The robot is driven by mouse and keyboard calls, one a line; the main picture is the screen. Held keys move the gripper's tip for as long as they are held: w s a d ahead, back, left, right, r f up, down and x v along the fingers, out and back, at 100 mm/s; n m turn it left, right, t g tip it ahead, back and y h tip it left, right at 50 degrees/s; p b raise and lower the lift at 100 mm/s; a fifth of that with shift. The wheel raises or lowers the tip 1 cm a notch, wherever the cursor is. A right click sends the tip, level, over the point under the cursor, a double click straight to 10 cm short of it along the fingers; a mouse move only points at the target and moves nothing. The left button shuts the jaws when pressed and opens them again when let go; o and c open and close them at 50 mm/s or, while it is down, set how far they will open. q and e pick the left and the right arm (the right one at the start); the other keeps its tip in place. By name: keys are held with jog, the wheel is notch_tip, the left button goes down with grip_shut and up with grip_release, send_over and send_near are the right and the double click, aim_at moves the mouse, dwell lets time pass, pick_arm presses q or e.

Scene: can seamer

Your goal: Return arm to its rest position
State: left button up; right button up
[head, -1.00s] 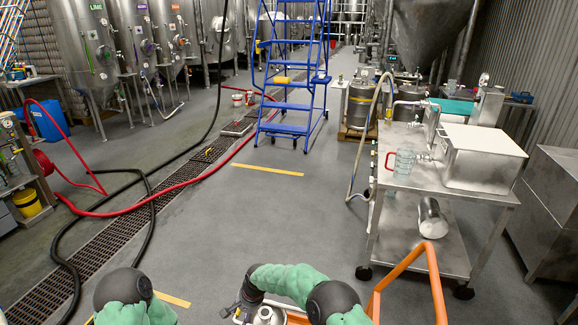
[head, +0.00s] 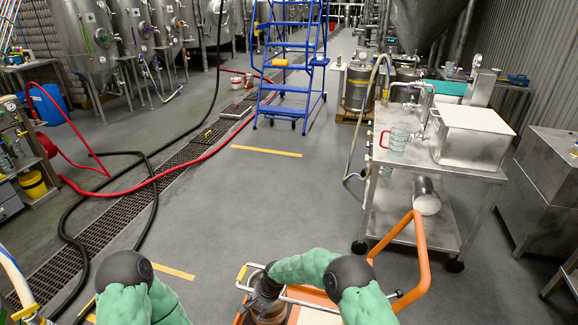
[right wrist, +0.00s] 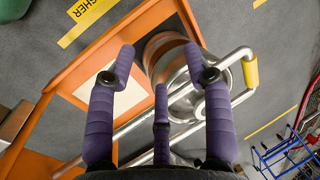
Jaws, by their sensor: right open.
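My right arm (head: 305,268), in green sleeving, reaches left across the bottom of the head view. Its dark gripper (head: 266,290) points down over a metal vessel (head: 270,312) on an orange cart (head: 413,255). In the right wrist view my right gripper (right wrist: 160,62) has its purple fingers spread apart, with nothing between them. The round metal vessel (right wrist: 170,62) lies beyond the fingertips; whether any finger touches it I cannot tell. My left arm (head: 135,298) shows at the bottom left of the head view; its gripper is out of frame.
A steel table (head: 385,235) with a box and jug stands right of the cart. A blue ladder (head: 290,85) stands farther back. A black hose (head: 70,240) and red hose (head: 130,190) lie on the left floor. The middle floor is clear.

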jog(key=s+d+f, duration=0.4)
jog(key=s+d, duration=0.3)
jog(key=d, duration=0.1)
pick_arm(q)
notch_tip(320, 180, up, 3)
jog(key=p, duration=0.2)
jog(key=shift+f+p, duration=0.15)
jog(key=shift+p, duration=0.15)
pick_arm(e)
jog(key=s+d+r, duration=0.1)
jog(key=s+d, duration=0.5)
jog(key=s, duration=0.5)
jog(key=s+d+r, duration=0.1)
jog(key=s+d, duration=0.5)
jog(key=s, duration=0.5)
jog(key=shift+d+r+n, duration=0.2)
jog(key=shift+d+n, duration=0.1)
jog(key=shift+s, duration=0.1)
